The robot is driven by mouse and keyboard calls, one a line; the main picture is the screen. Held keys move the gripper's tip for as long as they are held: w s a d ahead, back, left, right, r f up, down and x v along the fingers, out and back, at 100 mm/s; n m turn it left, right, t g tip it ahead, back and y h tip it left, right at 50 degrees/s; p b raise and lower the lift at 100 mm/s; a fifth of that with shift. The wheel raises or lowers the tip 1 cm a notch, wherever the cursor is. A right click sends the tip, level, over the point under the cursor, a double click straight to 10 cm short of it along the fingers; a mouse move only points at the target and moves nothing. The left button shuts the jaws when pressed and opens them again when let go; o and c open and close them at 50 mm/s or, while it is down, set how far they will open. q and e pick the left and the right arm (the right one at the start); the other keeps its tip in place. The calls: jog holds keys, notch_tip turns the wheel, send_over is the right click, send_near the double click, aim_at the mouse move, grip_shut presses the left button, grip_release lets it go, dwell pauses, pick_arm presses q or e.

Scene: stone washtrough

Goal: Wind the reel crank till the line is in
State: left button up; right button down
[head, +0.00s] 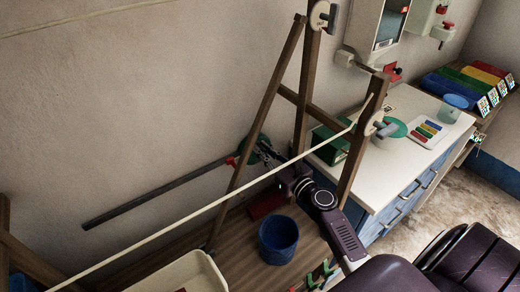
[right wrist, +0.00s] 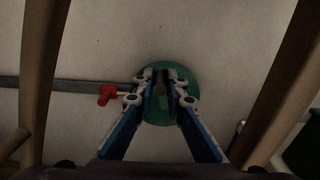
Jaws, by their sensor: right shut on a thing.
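A green round disc (head: 248,150), which looks like the reel, is at the wall behind the wooden frame, partly hidden by a leg and my gripper. It also shows in the right wrist view (right wrist: 185,100). My right gripper (head: 266,153) is in front of it; its fingers (right wrist: 168,82) are shut on a small dark part at its middle, apparently the crank handle, mostly hidden between the fingertips. A pale line (head: 200,209) runs slack-free from the lower left up to the right wooden post. My left gripper is not in view.
The wooden frame's legs (head: 262,115) stand close around my right arm. A grey bar (head: 150,195) with a red piece extends left from the disc. A blue bucket (head: 278,240) stands below, and a white-topped cabinet (head: 392,170) stands to the right.

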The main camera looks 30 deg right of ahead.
jog(key=shift+d+m+p, duration=0.55)
jog(key=shift+d+m, duration=0.05)
jog(key=shift+m, duration=0.7)
jog(key=c, duration=2)
grip_release()
jog(key=shift+o, duration=0.2)
jog(key=s+d, duration=0.1)
jog(key=s, duration=1.1)
